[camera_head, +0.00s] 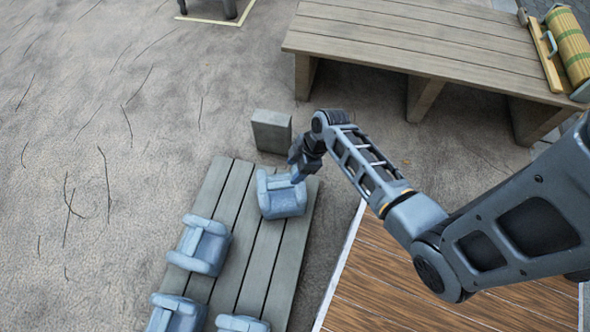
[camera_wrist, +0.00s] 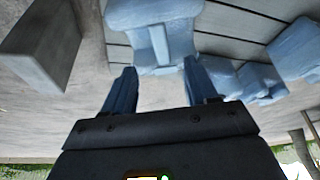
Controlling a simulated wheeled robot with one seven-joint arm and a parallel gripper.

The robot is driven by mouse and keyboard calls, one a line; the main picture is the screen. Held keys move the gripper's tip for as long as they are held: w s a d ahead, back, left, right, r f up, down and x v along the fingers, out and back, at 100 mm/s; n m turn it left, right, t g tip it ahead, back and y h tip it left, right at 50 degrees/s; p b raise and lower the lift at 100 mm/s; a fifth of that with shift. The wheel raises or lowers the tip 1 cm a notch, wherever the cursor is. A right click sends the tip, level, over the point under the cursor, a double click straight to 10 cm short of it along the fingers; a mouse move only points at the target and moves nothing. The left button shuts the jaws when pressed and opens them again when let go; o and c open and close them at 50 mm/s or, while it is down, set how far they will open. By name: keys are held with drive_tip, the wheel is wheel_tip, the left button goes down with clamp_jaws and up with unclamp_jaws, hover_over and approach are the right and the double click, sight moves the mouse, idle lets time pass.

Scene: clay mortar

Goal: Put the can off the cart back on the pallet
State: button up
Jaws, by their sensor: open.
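A blue-grey can (camera_head: 282,196) stands on the far end of the slatted grey pallet (camera_head: 262,262). Several similar cans stand nearer on the pallet, one of them at the left (camera_head: 201,246). My gripper (camera_head: 297,172) is at the far right edge of the far can, close to its top. In the wrist view my gripper's fingers (camera_wrist: 160,82) are spread apart with nothing between them. The can (camera_wrist: 155,40) lies just beyond their tips; whether a finger touches it I cannot tell. The brown plank deck (camera_head: 400,290), perhaps the cart, shows no can on its visible part.
A grey block (camera_head: 271,131) stands on the ground just beyond the pallet, also at the wrist view's left (camera_wrist: 40,45). A long wooden bench (camera_head: 420,40) stands behind, with a yellow-green roll (camera_head: 568,45) on it. Sandy ground at left is open.

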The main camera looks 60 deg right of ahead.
drive_tip(key=shift+s+a, duration=0.2)
drive_tip(key=shift+s, duration=0.15)
drive_tip(key=s+a+r+m+t+h, duration=0.4)
drive_tip(key=s+a+r, duration=0.4)
drive_tip(key=s, duration=0.2)
drive_tip(key=s+a+r+m+t, duration=0.1)
drive_tip(key=s+a+r+t, duration=0.1)
drive_tip(key=r, duration=0.7)
drive_tip(key=s+a+r+m+t+y, duration=0.1)
drive_tip(key=s+a+r+t, duration=0.1)
drive_tip(key=r, duration=0.7)
drive_tip(key=s+a+r+t, duration=0.2)
drive_tip(key=a+r+t, duration=0.1)
drive_tip(key=r, duration=0.7)
drive_tip(key=shift+s+a+m+y, duration=0.2)
drive_tip(key=shift+a+m+y, duration=0.1)
drive_tip(key=shift+a+m, duration=0.15)
